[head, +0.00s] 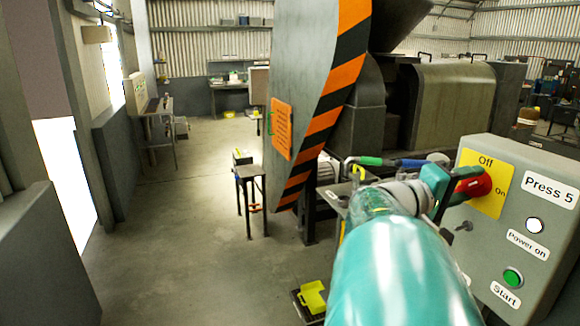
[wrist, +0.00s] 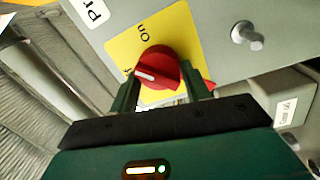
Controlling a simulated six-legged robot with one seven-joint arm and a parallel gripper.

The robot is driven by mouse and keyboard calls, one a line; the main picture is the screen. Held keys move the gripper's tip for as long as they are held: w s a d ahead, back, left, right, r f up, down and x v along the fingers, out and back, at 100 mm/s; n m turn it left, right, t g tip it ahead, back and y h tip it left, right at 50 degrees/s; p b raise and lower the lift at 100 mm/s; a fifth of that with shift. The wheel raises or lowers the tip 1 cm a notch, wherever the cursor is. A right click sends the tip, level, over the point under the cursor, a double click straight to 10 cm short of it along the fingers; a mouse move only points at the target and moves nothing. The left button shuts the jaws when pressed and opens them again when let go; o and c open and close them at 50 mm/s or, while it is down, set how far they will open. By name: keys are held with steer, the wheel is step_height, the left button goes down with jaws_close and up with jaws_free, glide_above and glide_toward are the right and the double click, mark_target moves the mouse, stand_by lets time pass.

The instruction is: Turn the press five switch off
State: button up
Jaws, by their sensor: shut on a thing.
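The Press 5 control box (head: 520,230) stands at the right in the head view. Its red rotary switch (head: 475,187) sits on a yellow plate (head: 483,207) marked Off and On. In the wrist view the red knob (wrist: 165,62) lies between the two fingers of my gripper (wrist: 162,88), which is shut on it. The knob's white mark lies on its left side in this view, near a partly hidden label, with the On label above. My gripper (head: 456,184) reaches the switch from the left in the head view; its fingertips are partly hidden there.
The box also carries a white power-on lamp (head: 534,225), a green start button (head: 513,277) and a small metal key-like part (head: 463,227). A large press with an orange-and-black striped guard (head: 322,105) stands behind. The floor (head: 180,230) at left is open.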

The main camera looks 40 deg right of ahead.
steer(key=n, duration=0.4)
steer(key=shift+s+f+n, duration=0.1)
steer(key=shift+s+n, duration=0.05)
steer(key=shift+n, duration=0.25)
steer(key=n, duration=0.5)
steer(key=shift+s+t+h, duration=0.1)
steer(key=shift+t+h, duration=0.3)
steer(key=shift+o, duration=0.2)
steer(key=o, duration=1)
steer(key=shift+s, duration=0.1)
steer(key=shift+c, duration=0.2)
steer(key=shift+f, duration=0.1)
steer(key=shift+w, duration=0.2)
